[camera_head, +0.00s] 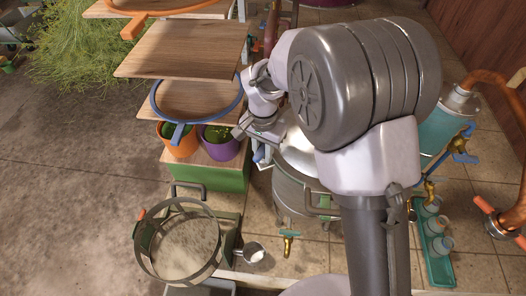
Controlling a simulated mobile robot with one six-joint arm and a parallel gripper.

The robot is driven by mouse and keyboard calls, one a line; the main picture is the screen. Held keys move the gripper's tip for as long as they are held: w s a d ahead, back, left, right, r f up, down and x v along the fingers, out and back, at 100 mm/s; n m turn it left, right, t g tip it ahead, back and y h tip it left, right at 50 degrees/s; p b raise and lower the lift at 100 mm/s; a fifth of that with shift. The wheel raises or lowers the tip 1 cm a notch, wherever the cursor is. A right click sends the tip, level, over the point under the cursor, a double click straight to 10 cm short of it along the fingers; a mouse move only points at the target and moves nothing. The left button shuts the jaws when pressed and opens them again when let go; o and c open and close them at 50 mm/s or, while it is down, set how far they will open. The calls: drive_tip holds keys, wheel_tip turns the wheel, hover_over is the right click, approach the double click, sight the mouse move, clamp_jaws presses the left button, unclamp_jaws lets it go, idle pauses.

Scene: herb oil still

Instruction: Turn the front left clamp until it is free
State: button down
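The steel still pot (290,192) stands on the tiled floor right of centre, partly covered by my arm. A small brass tap (288,240) sits low on its front. My gripper (258,150) is at the pot's upper left rim, pointing down. Its fingers are small and partly hidden, so I cannot tell whether they are open or shut, or whether they touch a clamp. The front left clamp cannot be made out clearly; it may be hidden at the gripper. My arm also covers much of the pot's lid.
Wooden shelves (178,48) stand left of the pot, with a blue ring (156,106), an orange pot (176,150) and a purple pot (222,150). A strainer basket (140,240) is at front left. A green tray (440,270) of jars and copper pipes (500,85) are at right.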

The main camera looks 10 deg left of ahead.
sight(263, 147)
idle(0.4)
drive_tip(key=n+p, duration=0.1)
drive_tip(key=n, duration=0.5)
drive_tip(key=n+p, duration=0.1)
drive_tip(key=n, duration=0.4)
drive_tip(key=shift+n+p, duration=0.3)
drive_tip(key=shift+p, duration=0.1)
idle(0.4)
drive_tip(key=c, duration=1.5)
unclamp_jaws()
drive_tip(key=shift+r, duration=0.1)
wheel_tip(263, 147, up, 17)
drive_tip(key=p, duration=0.3)
drive_tip(key=shift+r, duration=0.1)
